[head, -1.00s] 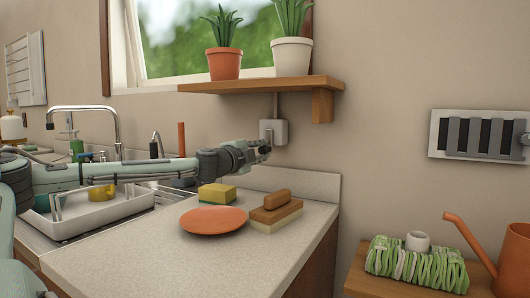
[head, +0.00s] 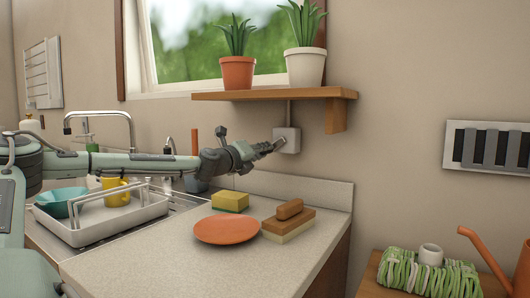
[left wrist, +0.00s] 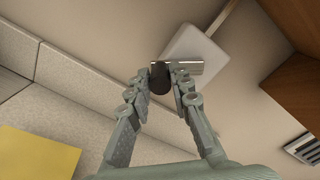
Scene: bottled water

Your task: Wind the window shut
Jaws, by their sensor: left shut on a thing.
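The window (head: 205,45) is above the counter at the back wall; I cannot tell how far open it stands. A white winder box (head: 292,139) is on the wall below the shelf, with a rod running up from it. The box also shows in the left wrist view (left wrist: 195,55), with a metal crank arm (left wrist: 190,67) and a dark knob (left wrist: 160,82). My left gripper (head: 274,147) is at the box, its fingers shut around the knob, as the left wrist view (left wrist: 163,84) shows. The fingers hide the crank in the head view. My right gripper is not in view.
A wooden shelf (head: 275,95) with two potted plants hangs just above the box. Below on the counter (head: 190,265) are an orange plate (head: 226,229), a yellow sponge (head: 230,201) and a brush (head: 289,220). A dish rack (head: 98,232) stands left, under my arm.

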